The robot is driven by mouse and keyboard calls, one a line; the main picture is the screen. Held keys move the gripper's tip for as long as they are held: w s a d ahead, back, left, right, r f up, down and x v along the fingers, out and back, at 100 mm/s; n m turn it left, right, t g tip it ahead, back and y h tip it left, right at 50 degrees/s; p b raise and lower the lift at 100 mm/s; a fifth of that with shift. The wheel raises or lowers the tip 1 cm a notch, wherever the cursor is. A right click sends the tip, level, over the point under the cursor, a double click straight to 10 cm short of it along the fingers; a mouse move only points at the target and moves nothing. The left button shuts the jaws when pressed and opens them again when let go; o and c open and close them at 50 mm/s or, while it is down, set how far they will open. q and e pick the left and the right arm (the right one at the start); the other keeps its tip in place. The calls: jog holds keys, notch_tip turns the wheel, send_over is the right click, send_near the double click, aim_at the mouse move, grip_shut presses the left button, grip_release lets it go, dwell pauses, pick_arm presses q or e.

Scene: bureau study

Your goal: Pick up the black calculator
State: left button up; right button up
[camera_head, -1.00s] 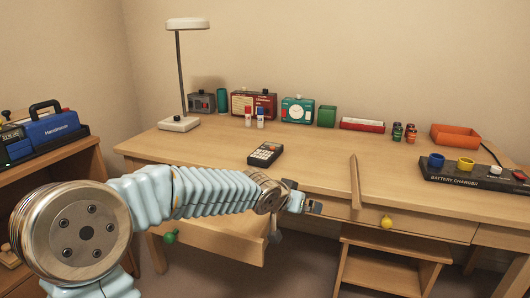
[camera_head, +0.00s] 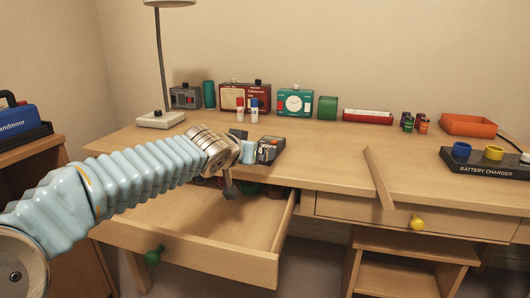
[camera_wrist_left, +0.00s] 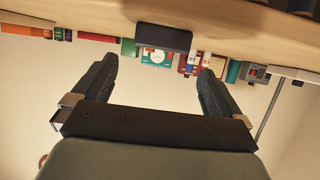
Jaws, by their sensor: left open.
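The black calculator (camera_head: 270,148) lies on the desk top near its front edge, above the open drawer. My left gripper (camera_head: 256,151) is just left of it in the head view and partly covers its near side. In the left wrist view, which is upside down, the calculator (camera_wrist_left: 163,39) shows as a dark slab ahead of my two spread fingers (camera_wrist_left: 158,75). The gripper is open, with nothing between the fingers. Whether a finger touches the calculator I cannot tell. My right gripper is not in view.
The open drawer (camera_head: 256,228) sticks out below my arm. A wooden strip (camera_head: 378,178) stands tilted at the desk's front. Glue sticks (camera_head: 254,110), a red radio (camera_head: 232,97) and a teal clock (camera_head: 295,101) stand behind. A battery charger (camera_head: 487,168) is at right.

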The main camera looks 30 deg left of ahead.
pick_arm(q)
jog(key=x, duration=0.4)
jog(key=shift+w+a+f, duration=0.1)
jog(key=shift+w+f, duration=0.05)
jog(key=shift+w, duration=0.1)
jog(key=x, duration=0.2)
jog(key=p+x, duration=0.1)
jog(key=x, duration=0.2)
jog(key=shift+w, duration=0.45)
jog(key=shift+r, duration=0.25)
jog(key=c, duration=1)
